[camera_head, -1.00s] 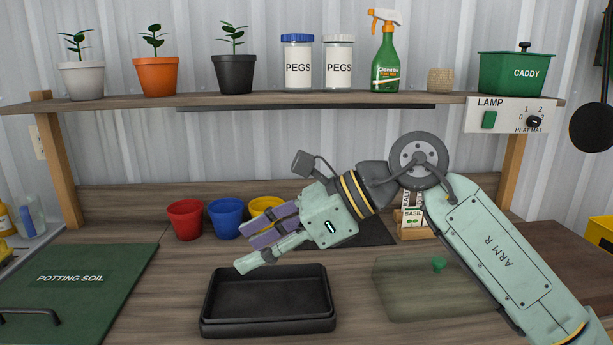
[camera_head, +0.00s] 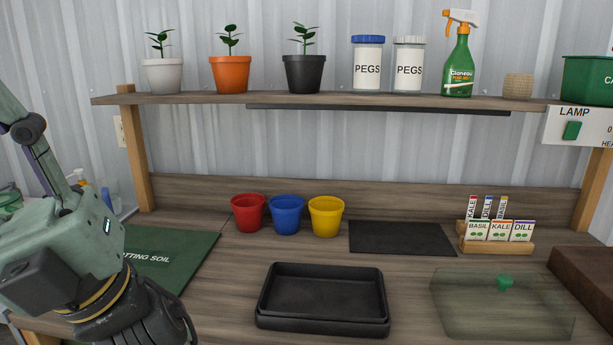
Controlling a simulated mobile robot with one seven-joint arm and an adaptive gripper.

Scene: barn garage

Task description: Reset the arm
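My arm and my gripper (camera_head: 40,160) are at the left edge of the head view, in front of the potting soil lid. The gripper's pale green body (camera_head: 62,248) is large and close, and its fingers point up and are partly cut off by the picture's edge. I cannot tell whether they are open or shut, and I see nothing held in the visible part. The wrist bends down out of the bottom of the picture.
A black tray (camera_head: 262,312), a clear cover with a green knob (camera_head: 470,310), a dark mat (camera_head: 400,238), a seed packet rack (camera_head: 495,246) and red (camera_head: 248,214), blue (camera_head: 286,215) and yellow (camera_head: 326,217) pots stand on the bench. The dark green potting soil lid (camera_head: 195,250) is partly hidden.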

